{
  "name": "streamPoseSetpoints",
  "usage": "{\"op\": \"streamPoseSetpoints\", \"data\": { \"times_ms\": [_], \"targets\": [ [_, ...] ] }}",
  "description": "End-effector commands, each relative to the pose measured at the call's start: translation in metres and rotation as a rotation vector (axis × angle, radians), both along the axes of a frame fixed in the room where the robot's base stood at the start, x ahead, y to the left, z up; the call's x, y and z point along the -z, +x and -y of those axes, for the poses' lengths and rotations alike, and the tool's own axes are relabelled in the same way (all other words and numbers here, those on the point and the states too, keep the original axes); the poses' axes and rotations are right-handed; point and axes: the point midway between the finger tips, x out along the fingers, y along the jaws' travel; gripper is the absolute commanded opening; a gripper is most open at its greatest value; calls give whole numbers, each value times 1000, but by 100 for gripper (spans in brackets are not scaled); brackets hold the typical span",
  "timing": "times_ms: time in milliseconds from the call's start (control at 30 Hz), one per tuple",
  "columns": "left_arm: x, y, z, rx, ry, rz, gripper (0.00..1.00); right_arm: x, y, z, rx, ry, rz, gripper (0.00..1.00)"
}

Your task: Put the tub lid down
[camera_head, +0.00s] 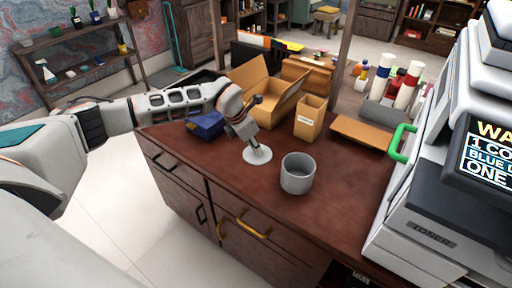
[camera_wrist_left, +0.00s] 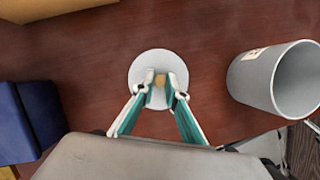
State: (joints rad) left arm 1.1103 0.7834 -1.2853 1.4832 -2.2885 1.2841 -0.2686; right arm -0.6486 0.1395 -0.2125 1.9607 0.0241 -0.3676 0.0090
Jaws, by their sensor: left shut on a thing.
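The tub lid is a pale round disc (camera_head: 261,157) with a small tan knob, to the left of the tub in the head view. It also shows in the left wrist view (camera_wrist_left: 147,63). My left gripper (camera_head: 256,146) points down and is shut on the lid's knob, with its fingertips (camera_wrist_left: 160,88) on either side of it. The lid looks level, at or just above the desktop; I cannot tell if it touches. The grey tub (camera_head: 297,177) stands upright and open on the desk, apart from the lid; it also shows in the left wrist view (camera_wrist_left: 250,80). My right gripper is out of view.
A blue box (camera_head: 207,126) sits left of the lid. Open cardboard boxes (camera_head: 262,92) and a tall carton (camera_head: 309,120) stand behind. A flat cardboard piece (camera_head: 362,132) and a toner machine (camera_head: 425,228) are to the right. The desktop (camera_head: 240,185) in front is clear.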

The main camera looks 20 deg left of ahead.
Motion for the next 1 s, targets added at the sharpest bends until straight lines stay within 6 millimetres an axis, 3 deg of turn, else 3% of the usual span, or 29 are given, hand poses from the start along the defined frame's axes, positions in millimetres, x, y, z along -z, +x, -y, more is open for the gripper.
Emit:
{"op": "streamPoseSetpoints", "data": {
  "times_ms": [267, 300, 367, 733, 867, 1000],
  "targets": [
    [2, 0, 0, 0, -1, -1, 0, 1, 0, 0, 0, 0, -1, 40],
    [2, 0, 0, 0, -1, -1, 18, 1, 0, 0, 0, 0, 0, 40],
    [2, 0, 0, 0, 0, 0, 30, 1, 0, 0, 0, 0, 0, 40],
    [-1, 0, 0, 0, -1, 1, 30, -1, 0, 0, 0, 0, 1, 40],
    [-13, -3, -2, 1, -1, 2, 30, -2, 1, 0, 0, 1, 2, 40],
    [-37, -11, -8, 1, -1, 3, 30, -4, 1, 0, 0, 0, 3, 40]
  ]
}}
